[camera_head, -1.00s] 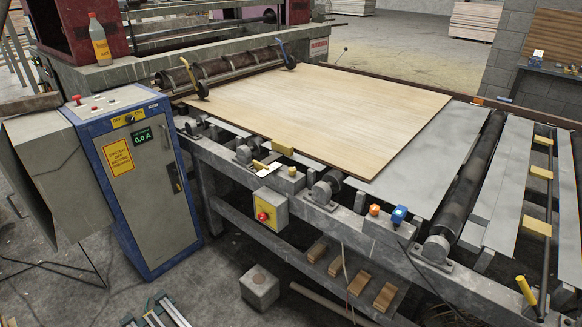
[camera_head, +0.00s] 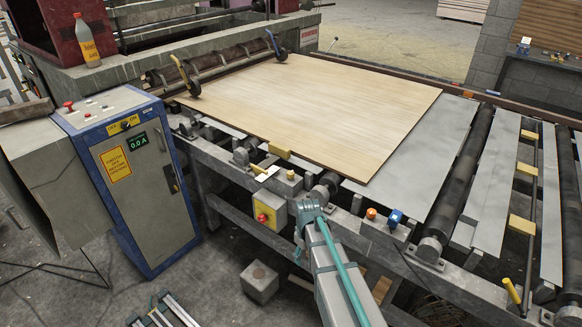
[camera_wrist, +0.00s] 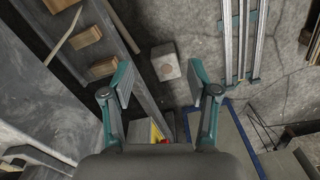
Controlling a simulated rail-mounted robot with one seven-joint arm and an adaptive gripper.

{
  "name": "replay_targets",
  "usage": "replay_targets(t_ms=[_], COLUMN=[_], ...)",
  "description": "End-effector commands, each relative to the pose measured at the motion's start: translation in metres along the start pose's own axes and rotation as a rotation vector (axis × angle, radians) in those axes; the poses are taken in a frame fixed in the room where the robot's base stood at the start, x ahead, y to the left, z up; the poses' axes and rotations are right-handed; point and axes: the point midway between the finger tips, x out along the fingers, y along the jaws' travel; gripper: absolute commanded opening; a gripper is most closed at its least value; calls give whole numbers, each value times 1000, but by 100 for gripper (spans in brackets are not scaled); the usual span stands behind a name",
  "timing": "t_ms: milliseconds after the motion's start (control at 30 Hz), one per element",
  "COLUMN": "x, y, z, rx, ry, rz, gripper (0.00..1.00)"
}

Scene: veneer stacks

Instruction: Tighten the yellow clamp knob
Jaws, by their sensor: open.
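The small yellow clamp knob (camera_head: 291,174) sits on a grey block along the machine's front rail, just right of the yellow-tipped lever (camera_head: 259,169). My gripper (camera_wrist: 161,78) is open and empty in the wrist view, its two teal fingers with grey pads spread apart and pointing toward the floor area. In the head view my arm rises from the bottom edge, and its end is below and slightly right of the yellow knob, apart from it in the picture. The fingers are hard to make out there. I cannot pick out the yellow knob in the wrist view.
An orange knob (camera_head: 371,213) and a blue knob (camera_head: 395,217) stand farther right on the rail. A yellow box with a red button (camera_head: 264,216) hangs below. A plywood sheet (camera_head: 320,105) covers the bed. A blue-edged cabinet (camera_head: 150,190) stands left; a concrete block (camera_head: 260,282) sits on the floor.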

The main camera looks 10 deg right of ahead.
Motion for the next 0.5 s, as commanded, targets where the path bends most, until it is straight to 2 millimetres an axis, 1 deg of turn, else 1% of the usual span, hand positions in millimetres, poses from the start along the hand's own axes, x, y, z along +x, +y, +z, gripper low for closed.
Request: replay_targets(t_ms=[33,67,100,167,200,267,300,367,400,500], x=[-21,-32,-49,-75,-93,-121,-139,-165,-182,-216], y=[22,30,43,61,72,88,97,110,117,130], z=[-44,-62,-87,-124,-146,-178,-197,-222,-235,-261], rx=[-88,-150,-239,-381,-475,-612,-700,-821,-892,-1039], ry=[14,18,21,23,22,21,19,18,16,13], rz=[8,10,13,17,18,20,20,21,20,20], gripper=[60,60,60,60,60,60,60,60,60,60])
